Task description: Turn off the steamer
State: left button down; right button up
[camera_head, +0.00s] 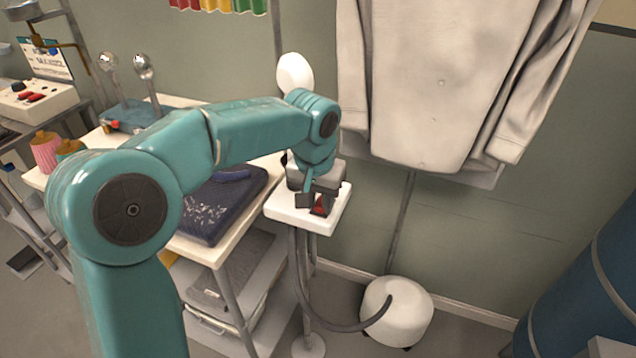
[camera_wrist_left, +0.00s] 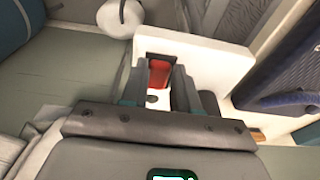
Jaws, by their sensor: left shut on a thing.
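The steamer's round white base (camera_head: 396,311) stands on the floor, with a grey hose curving from it. A white box (camera_head: 284,207) on a thin post carries a red switch (camera_head: 321,206). My left gripper (camera_head: 314,199) reaches down over this box. In the left wrist view, the red switch (camera_wrist_left: 160,74) sits between the two fingers of my left gripper (camera_wrist_left: 163,84), which are shut on it. The fingers hide part of the switch. The white base also shows in the left wrist view (camera_wrist_left: 118,20). My right gripper is not in view.
A pale shirt (camera_head: 440,80) hangs on the right above the base. A white oval head (camera_head: 294,72) is behind my arm. A table with a folded dark garment (camera_head: 215,208) is left of the box. A blue cylinder (camera_head: 590,290) stands at lower right.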

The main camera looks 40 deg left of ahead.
pick_arm(q)
jog(key=shift+w+r, duration=0.1)
jog(key=shift+r, duration=0.1)
jog(key=shift+f, duration=0.15)
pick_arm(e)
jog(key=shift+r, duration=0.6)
pick_arm(q)
jog(key=c, duration=0.8)
grip_release()
jog(key=shift+c, duration=0.2)
notch_tip(320, 180, up, 16)
jog(key=s+p, duration=0.2)
jog(key=p, duration=0.1)
jog(key=shift+d, duration=0.2)
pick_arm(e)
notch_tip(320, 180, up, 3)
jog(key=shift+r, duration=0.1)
pick_arm(q)
jog(key=shift+s, duration=0.1)
